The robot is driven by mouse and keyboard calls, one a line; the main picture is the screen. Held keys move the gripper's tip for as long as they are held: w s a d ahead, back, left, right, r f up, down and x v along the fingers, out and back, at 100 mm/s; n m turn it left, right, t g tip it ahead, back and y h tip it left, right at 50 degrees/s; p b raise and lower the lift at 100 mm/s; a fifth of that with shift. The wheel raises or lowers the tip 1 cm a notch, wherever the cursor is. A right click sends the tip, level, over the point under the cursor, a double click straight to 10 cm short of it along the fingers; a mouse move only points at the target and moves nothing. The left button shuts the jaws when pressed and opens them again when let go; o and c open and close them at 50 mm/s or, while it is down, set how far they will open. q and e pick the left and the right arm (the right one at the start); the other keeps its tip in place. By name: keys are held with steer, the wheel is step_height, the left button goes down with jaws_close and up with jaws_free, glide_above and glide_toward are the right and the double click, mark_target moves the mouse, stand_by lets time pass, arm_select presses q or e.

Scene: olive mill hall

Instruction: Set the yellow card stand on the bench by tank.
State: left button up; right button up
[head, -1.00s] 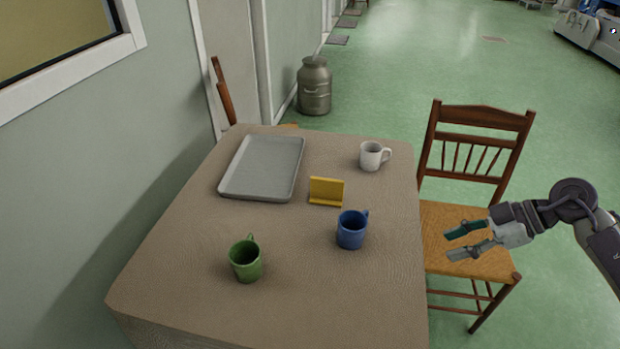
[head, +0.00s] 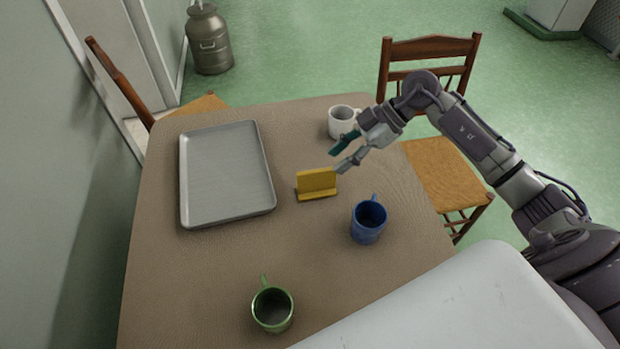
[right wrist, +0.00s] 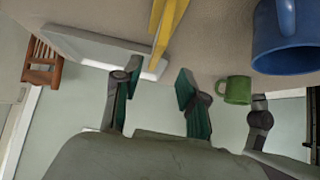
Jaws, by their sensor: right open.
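The yellow card stand (head: 316,184) stands on the brown table (head: 200,265), between the grey tray and the blue mug. In the right wrist view the stand (right wrist: 165,25) shows at the top, ahead of the fingers. My right gripper (head: 338,160) is open and empty, just above and to the right of the stand, apart from it. Its two fingers (right wrist: 160,92) show spread in the right wrist view. My left gripper is not in view. No bench or tank that I can identify shows.
A grey tray (head: 226,172) lies left of the stand. A blue mug (head: 367,222), a white mug (head: 342,122) and a green mug (head: 272,309) stand around it. Wooden chairs (head: 430,60) flank the table. A metal milk can (head: 208,42) stands on the floor behind.

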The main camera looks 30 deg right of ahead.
mark_target(320, 171)
steer(key=x, duration=0.4)
steer(key=shift+a+f, duration=0.1)
steer(key=shift+w+a+f, duration=0.1)
steer(key=shift+a+f, duration=0.05)
steer(key=shift+a, duration=0.05)
steer(key=shift+x, duration=0.8)
steer(key=x, duration=0.3)
steer(key=shift+w+a+f, duration=0.1)
steer(key=shift+w, duration=0.15)
steer(key=shift+f, duration=0.1)
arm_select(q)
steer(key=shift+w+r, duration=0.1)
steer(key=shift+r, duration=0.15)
arm_select(e)
jaws_close()
